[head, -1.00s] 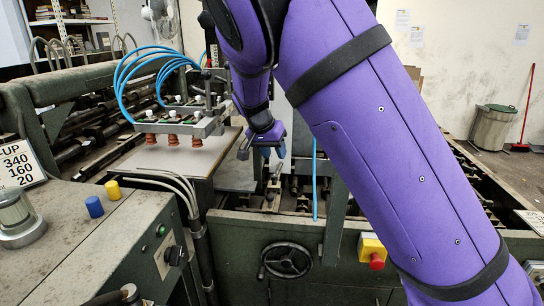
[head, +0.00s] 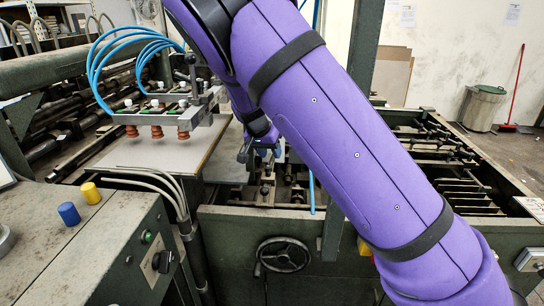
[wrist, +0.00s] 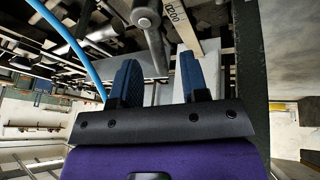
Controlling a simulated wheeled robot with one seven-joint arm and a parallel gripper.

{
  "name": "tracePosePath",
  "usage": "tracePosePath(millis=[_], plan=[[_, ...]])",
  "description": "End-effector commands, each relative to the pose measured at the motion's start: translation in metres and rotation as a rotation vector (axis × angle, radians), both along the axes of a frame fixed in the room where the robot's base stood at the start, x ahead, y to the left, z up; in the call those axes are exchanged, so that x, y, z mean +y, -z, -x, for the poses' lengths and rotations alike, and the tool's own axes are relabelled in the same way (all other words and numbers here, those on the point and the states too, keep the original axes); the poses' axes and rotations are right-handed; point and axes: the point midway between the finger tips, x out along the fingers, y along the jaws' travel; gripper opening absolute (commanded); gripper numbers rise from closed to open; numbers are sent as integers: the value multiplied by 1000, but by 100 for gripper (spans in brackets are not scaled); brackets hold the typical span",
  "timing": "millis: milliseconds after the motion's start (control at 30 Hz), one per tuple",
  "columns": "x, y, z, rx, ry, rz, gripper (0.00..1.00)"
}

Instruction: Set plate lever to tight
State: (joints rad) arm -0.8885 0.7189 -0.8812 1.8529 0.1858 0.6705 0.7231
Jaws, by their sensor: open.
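A bare metal lever with a rounded end (wrist: 147,22) shows at the top middle of the wrist view, its shaft running down toward the space between my fingers. In the head view a small metal lever (head: 266,186) stands just below my gripper (head: 262,153). My gripper also shows in the wrist view (wrist: 158,82), with its two dark blue fingers apart and nothing held between them. The lever looks ahead of the fingertips; I cannot tell whether they touch. No tight mark on the lever can be read.
A suction-cup bar (head: 160,118) with blue hoses hangs left of my gripper over a grey board (head: 165,150). A blue hose (wrist: 75,45) and a pale scale strip (wrist: 175,22) lie near the fingers. A handwheel (head: 284,255) is on the front panel.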

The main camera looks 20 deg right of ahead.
Motion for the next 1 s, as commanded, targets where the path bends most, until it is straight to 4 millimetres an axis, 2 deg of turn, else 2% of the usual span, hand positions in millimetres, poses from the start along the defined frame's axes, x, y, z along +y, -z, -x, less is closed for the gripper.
tracePosePath(millis=[200, 533, 567, 733, 1000], plan=[[-8, 18, -4, 0, 1, 0, 41], [-9, 21, -4, 0, 0, 0, 41], [-9, 21, -4, 0, 0, 0, 39], [-9, 21, -4, 0, 0, 0, 0], [-9, 21, -4, 0, 5, 0, 0]])
